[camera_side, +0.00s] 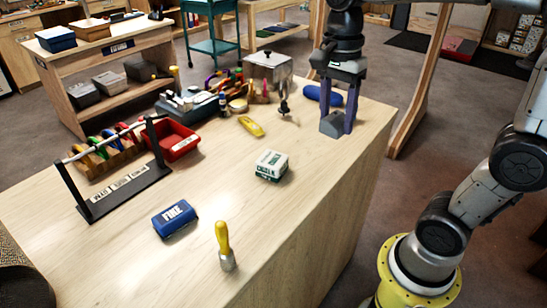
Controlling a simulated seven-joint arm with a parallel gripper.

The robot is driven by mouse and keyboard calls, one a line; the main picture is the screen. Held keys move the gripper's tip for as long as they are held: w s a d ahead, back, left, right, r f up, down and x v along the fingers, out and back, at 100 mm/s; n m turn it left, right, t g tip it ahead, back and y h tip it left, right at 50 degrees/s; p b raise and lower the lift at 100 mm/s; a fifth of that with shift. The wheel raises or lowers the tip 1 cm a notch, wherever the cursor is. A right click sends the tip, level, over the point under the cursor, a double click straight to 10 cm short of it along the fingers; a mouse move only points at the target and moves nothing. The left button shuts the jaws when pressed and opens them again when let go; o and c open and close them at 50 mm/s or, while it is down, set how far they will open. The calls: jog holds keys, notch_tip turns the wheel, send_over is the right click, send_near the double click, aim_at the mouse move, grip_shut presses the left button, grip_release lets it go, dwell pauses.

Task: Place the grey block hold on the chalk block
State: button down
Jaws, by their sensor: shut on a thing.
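The white chalk block (272,165) with green lettering lies flat near the middle of the table, its top clear. My gripper (338,122) points down at the right back part of the table. Its two purple fingers are shut on the grey block hold (334,124), which sits between the fingertips at or just above the table; I cannot tell if it touches. The chalk block is to the lower left of my gripper in the picture, well apart from it.
A black rack (120,190) and a red bin (178,141) stand at left. A yellow item (251,127), a metal box (268,68) and a blue item (322,96) lie farther back.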

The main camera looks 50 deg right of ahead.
jog(key=shift+w+a+n, duration=0.4)
jog(key=shift+a, duration=0.45)
jog(key=w+f, duration=0.5)
jog(key=w, duration=0.4)
send_over(273, 158)
jog(key=f, duration=0.4)
jog(key=shift+s+f, duration=0.2)
jog(key=shift+w+f, duration=0.15)
jog(key=shift+f, duration=0.8)
jog(key=shift+w+f, duration=0.15)
jog(key=shift+f, duration=0.8)
jog(key=shift+f, duration=0.15)
jog(key=shift+c, duration=1.3)
grip_release()
